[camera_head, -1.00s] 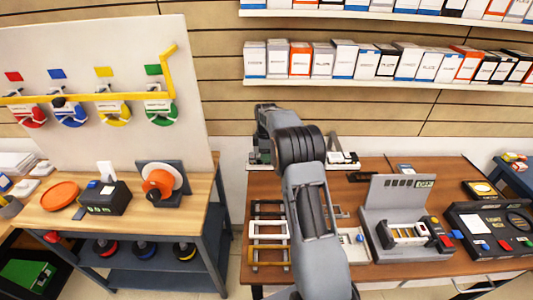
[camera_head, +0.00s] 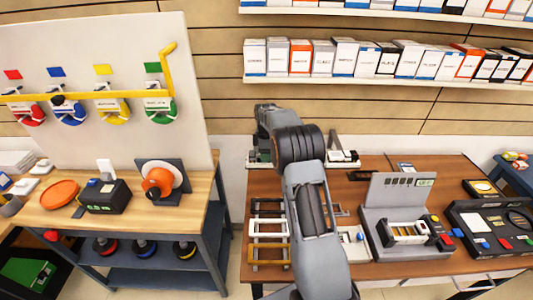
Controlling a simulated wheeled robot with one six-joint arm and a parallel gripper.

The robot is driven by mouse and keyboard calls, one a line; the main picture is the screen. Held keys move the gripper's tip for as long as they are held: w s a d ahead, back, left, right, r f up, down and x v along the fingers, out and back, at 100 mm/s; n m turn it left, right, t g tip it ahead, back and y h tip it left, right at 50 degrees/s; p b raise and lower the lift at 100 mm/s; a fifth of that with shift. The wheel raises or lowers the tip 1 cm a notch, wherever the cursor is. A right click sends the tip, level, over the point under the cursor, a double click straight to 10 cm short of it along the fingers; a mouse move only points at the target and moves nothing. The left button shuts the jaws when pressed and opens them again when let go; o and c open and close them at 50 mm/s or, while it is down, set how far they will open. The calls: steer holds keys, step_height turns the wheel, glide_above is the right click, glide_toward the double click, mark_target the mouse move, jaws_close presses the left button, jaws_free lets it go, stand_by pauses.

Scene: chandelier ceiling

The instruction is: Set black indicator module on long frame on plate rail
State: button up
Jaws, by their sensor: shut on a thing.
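My arm (camera_head: 312,205) rises from the bottom middle and bends away over the back left of the brown table. My gripper is hidden behind my own arm, so neither its fingers nor anything in them shows. At the back of the table, a low rail-like fixture with pale and dark parts (camera_head: 343,157) shows on the right of my arm. Several rectangular frames (camera_head: 254,237), including a white one, lie in a row at the table's left front, just left of my arm. I cannot make out which part is the black indicator module.
A grey test stand (camera_head: 392,197) with an upright panel and a black control case (camera_head: 490,232) stand on the right of the brown table (camera_head: 350,188). A wooden workbench (camera_head: 125,222) is at the left, with a gap between.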

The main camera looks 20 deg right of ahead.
steer(key=o, duration=1)
steer(key=shift+r, duration=0.1)
steer(key=shift+r+p, duration=2.1)
steer(key=shift+r, duration=0.8)
